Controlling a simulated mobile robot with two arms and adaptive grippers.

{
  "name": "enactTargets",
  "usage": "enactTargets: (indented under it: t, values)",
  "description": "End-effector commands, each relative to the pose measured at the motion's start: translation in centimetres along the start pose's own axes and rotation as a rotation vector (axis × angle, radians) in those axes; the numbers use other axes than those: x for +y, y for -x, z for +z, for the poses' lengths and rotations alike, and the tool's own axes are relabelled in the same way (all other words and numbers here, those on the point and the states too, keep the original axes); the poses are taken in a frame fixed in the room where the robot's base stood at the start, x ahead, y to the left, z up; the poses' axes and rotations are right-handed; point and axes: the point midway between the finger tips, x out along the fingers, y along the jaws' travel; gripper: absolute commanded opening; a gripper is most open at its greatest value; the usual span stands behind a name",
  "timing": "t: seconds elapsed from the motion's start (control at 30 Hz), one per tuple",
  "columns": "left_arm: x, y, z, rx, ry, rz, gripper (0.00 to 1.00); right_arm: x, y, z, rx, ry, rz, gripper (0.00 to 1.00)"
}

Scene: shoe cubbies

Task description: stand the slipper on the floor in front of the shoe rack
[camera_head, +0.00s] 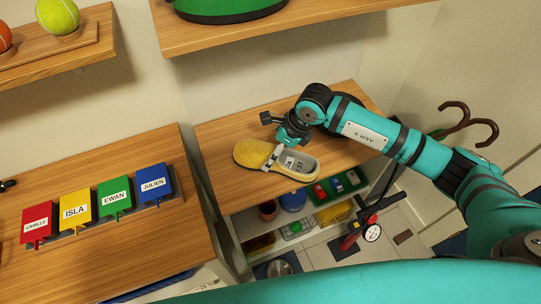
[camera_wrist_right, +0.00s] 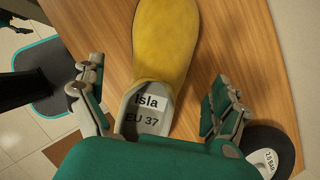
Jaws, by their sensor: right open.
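A yellow slipper (camera_head: 255,153) with a grey insole lies on the wooden top of the shoe rack (camera_head: 225,130). In the right wrist view the slipper (camera_wrist_right: 165,40) has its toe pointing away, and its insole reads "Isla EU 37". My right gripper (camera_head: 277,150) is over the slipper's heel half. In the wrist view its fingers (camera_wrist_right: 158,88) are spread to either side of the slipper, with gaps, and nothing is held. The tiled floor (camera_head: 322,255) shows in front of the rack.
Coloured name tags (camera_head: 75,210) sit on the left cabinet. Umbrella handles (camera_head: 484,125) stand right.

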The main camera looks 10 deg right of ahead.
Motion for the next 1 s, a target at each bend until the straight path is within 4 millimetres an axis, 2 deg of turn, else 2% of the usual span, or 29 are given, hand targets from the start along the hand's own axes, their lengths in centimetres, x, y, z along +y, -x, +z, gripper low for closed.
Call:
enactTargets:
  t: [0.17, 0.3, 0.6, 1.0]
  values:
    - [0.0, 1.4, -0.1, 0.0, 0.001, 0.0, 0.4, 0.2, -2.3, -0.4, 0.003, -0.003, 0.005, 1.0]
    - [0.0, 1.6, -0.2, 0.001, 0.001, 0.0, 0.4, 0.2, -4.2, -0.4, 0.0, -0.001, 0.003, 1.0]
    - [0.0, 1.5, -0.2, 0.001, 0.001, 0.0, 0.4, 0.1, -4.9, -0.5, 0.0, 0.0, 0.002, 1.0]
    - [0.0, 1.5, -0.2, 0.001, 0.001, 0.0, 0.4, 0.1, -4.8, -0.5, 0.0, 0.0, 0.002, 0.49]
